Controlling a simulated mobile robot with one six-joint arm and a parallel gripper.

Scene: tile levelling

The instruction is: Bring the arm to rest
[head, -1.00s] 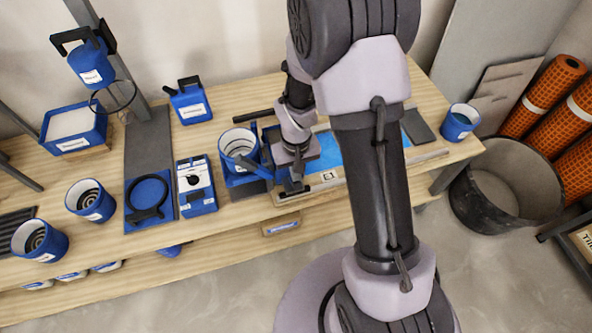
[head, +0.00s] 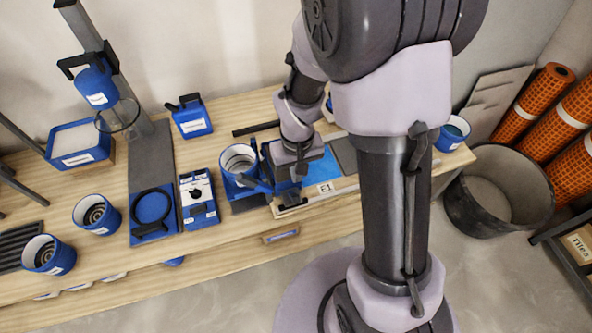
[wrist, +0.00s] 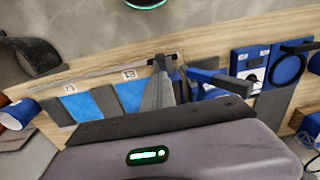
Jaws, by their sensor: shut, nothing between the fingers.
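My gripper (head: 289,196) points down over the left end of a long board (head: 340,187) on the workbench. It is shut and empty; I cannot tell whether its tips touch the board. In the wrist view a blue patch (wrist: 82,107) shows beside the grey finger shapes. A blue cup with a pale rim (head: 240,161) stands just left of my gripper. My arm crosses the right middle of the head view and hides part of the bench.
A black bucket (head: 500,196) and orange rolls (head: 540,105) stand right. Floor in front is clear.

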